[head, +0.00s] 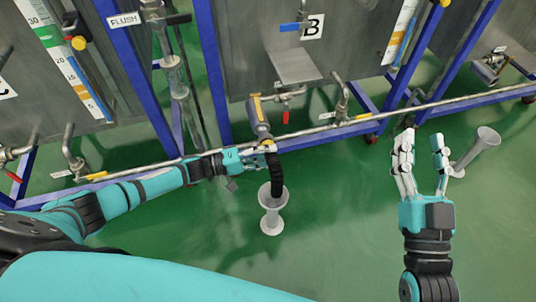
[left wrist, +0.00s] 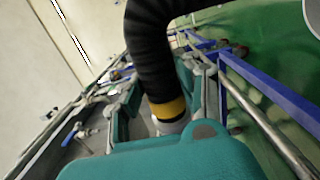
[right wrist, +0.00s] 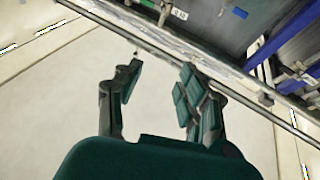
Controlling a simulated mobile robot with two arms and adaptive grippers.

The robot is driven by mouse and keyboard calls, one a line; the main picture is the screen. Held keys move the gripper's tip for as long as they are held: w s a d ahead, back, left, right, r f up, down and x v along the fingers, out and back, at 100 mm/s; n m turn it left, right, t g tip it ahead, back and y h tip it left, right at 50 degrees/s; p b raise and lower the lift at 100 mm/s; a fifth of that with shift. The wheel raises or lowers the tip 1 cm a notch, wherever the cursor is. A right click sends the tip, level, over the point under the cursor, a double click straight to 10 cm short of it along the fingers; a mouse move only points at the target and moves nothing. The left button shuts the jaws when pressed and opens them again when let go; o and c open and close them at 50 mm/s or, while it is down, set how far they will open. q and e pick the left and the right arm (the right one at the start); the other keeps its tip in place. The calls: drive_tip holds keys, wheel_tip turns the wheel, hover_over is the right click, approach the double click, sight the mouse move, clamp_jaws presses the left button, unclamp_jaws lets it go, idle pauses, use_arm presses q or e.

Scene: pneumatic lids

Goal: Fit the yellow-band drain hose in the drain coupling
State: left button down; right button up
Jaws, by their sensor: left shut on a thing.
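The black drain hose (head: 276,175) hangs below tank B, with its lower end at the mouth of a white funnel stand (head: 271,222). Its yellow band (left wrist: 168,109) and grey end piece (left wrist: 174,127) show close up in the left wrist view. The grey drain coupling (head: 258,118) points down from tank B, just above the hose's upper end. My left gripper (head: 262,156) is shut on the hose near that end. Its fingers partly hide the junction, so I cannot tell whether the hose is seated. My right gripper (head: 421,152) is open and empty, to the right.
A second white funnel stand (head: 480,147) is just right of my right gripper. A long metal pipe (head: 330,131) and blue frame legs (head: 212,70) run along the tanks. A valve with a red handle (head: 285,104) is beside the coupling. Green floor is clear between the stands.

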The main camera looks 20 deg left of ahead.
use_arm(q)
drive_tip(key=shift+w+a, duration=0.2)
drive_tip(key=shift+w, duration=0.15)
use_arm(e)
drive_tip(key=shift+s+r+t, duration=0.3)
drive_tip(key=shift+r+t, duration=0.1)
drive_tip(key=shift+r, duration=0.25)
use_arm(q)
drive_tip(key=shift+w+a+b, duration=0.25)
drive_tip(key=shift+w+b, duration=0.1)
drive_tip(key=shift+b, duration=0.05)
use_arm(e)
drive_tip(key=shift+s+r+t+y, duration=0.15)
drive_tip(key=shift+s+r+t, duration=0.15)
drive_tip(key=shift+r, duration=0.1)
drive_tip(key=shift+s+r+t+y, duration=0.15)
drive_tip(key=shift+r+t, duration=0.15)
drive_tip(key=shift+r, duration=0.1)
use_arm(q)
drive_tip(key=shift+w+a, duration=0.15)
drive_tip(key=shift+w, duration=0.1)
use_arm(e)
drive_tip(key=shift+s+r+t, duration=0.5)
drive_tip(key=shift+r+t, duration=0.1)
drive_tip(key=shift+r, duration=0.1)
